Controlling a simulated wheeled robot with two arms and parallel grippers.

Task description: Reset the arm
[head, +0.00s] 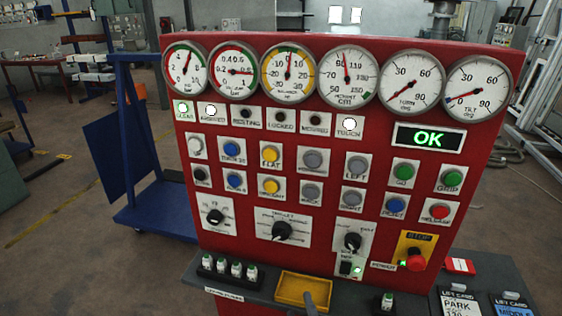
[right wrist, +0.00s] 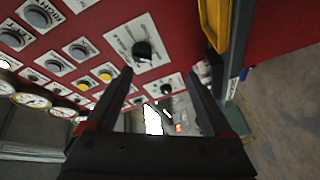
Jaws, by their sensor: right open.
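A red control panel (head: 330,130) fills the middle of the head view, with gauges, lamps, buttons and knobs. A green "OK" display (head: 429,138) is lit at its upper right. My right gripper (right wrist: 158,74) shows in the right wrist view with its two dark fingers apart and nothing between them. Beyond its fingertips is the panel face with a black rotary knob (right wrist: 143,51). My left gripper is not seen.
A dark shelf (head: 235,293) below the panel holds several small green-topped pieces (head: 236,268) and cards (head: 460,302). A red emergency stop button (head: 415,259) is at the panel's lower right. A blue cart (head: 150,205) stands behind to the left, on open floor.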

